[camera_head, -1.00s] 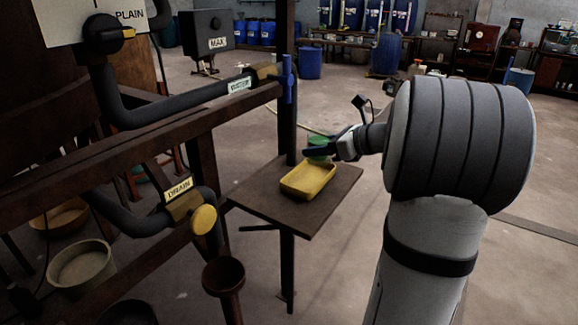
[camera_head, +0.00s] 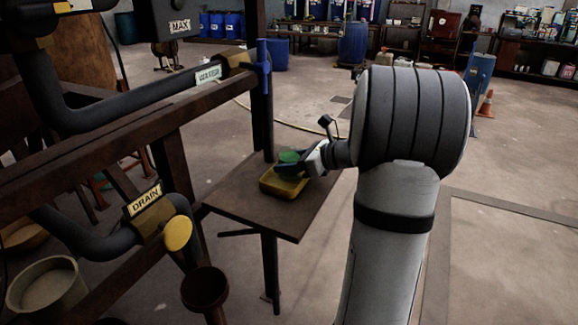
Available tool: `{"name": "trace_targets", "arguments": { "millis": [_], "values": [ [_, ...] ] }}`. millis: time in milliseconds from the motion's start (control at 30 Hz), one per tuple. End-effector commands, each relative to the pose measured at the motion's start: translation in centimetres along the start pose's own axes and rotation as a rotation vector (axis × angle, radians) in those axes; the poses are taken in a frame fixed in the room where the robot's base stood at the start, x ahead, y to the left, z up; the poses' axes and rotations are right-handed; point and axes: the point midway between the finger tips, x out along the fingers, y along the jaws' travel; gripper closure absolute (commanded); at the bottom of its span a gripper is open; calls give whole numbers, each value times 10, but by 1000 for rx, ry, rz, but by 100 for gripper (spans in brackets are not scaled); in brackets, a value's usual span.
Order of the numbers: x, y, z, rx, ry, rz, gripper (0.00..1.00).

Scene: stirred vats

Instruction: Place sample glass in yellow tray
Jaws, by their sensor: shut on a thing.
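The yellow tray (camera_head: 284,188) sits on a small dark table (camera_head: 262,212) left of my arm. My gripper (camera_head: 291,167) is at the tray, coming in from the right. It is shut on the sample glass (camera_head: 289,156), whose green upper part shows above the fingers. The glass is over the tray in this view. Its lower part is hidden by the gripper, so I cannot tell whether it touches the tray floor.
A dark beam and post with a blue-handled valve (camera_head: 264,70) stand close behind and left of the table. The floor to the right is open.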

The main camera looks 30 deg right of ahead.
Motion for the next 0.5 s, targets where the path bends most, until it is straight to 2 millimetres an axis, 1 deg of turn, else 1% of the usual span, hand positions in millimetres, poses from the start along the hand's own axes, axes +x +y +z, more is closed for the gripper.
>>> {"name": "trace_targets", "arguments": {
  "millis": [300,433,467,500],
  "values": [
    [2,0,-2,-3,-1,1,85],
    [4,1,-6,-2,-1,1,85],
    [3,1,-6,-2,0,2,42],
    [3,1,-5,-2,0,2,39]
  ]
}}
